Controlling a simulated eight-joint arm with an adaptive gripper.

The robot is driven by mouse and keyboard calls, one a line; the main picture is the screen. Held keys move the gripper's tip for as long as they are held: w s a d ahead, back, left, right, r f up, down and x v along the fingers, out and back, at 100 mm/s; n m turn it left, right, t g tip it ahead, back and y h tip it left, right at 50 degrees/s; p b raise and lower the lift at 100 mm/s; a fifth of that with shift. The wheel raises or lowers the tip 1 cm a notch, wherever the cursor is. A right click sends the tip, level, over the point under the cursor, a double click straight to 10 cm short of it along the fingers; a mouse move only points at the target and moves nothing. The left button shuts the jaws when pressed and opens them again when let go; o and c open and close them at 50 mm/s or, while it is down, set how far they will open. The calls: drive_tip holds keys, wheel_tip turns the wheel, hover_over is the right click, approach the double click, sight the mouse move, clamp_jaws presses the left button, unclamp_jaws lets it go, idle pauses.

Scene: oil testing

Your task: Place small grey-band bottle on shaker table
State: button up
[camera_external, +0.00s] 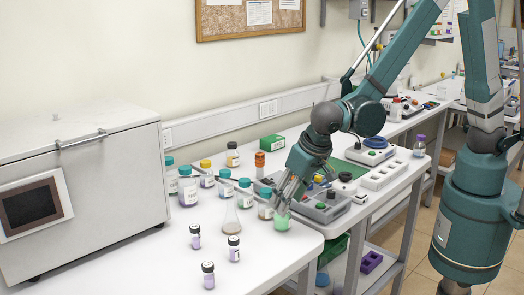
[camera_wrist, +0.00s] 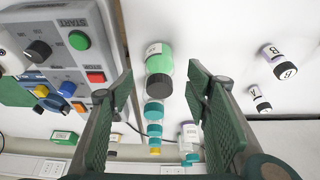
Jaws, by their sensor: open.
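A bottle of green liquid (camera_wrist: 158,62) with a dark grey cap and white label is in the wrist view, between and just beyond my open fingertips. In the external view, its green lower part (camera_external: 282,223) shows under my gripper (camera_external: 284,196); the rest is hidden. My gripper (camera_wrist: 160,85) is open, with nothing clasped. It may be the small grey-band bottle, but I cannot make out a band. A grey control unit (camera_wrist: 70,55) with a START label and coloured buttons stands beside it; a green surface (camera_wrist: 12,92) adjoins it. I cannot tell whether this is the shaker table.
Several small dark-capped bottles (camera_external: 234,248) stand at the front left. A glass flask (camera_external: 231,218) and teal-capped bottles (camera_external: 187,188) stand left of my gripper. A large grey cabinet (camera_external: 80,190) fills the left end.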

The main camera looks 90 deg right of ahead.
drive_tip(key=shift+v, duration=2.45)
drive_tip(key=s+d+r+n+t+y, duration=0.15)
drive_tip(key=s+d+r+n, duration=0.25)
drive_tip(key=s+d+r, duration=0.65)
drive_tip(key=s+d+r+n+t+y, duration=0.1)
drive_tip(key=s+d+r+n, duration=0.1)
drive_tip(key=s, duration=0.5)
drive_tip(key=s+d+r+n+t, duration=0.1)
drive_tip(key=s+r+n, duration=0.2)
drive_tip(key=s, duration=0.5)
drive_tip(key=shift+s+d+y, duration=0.35)
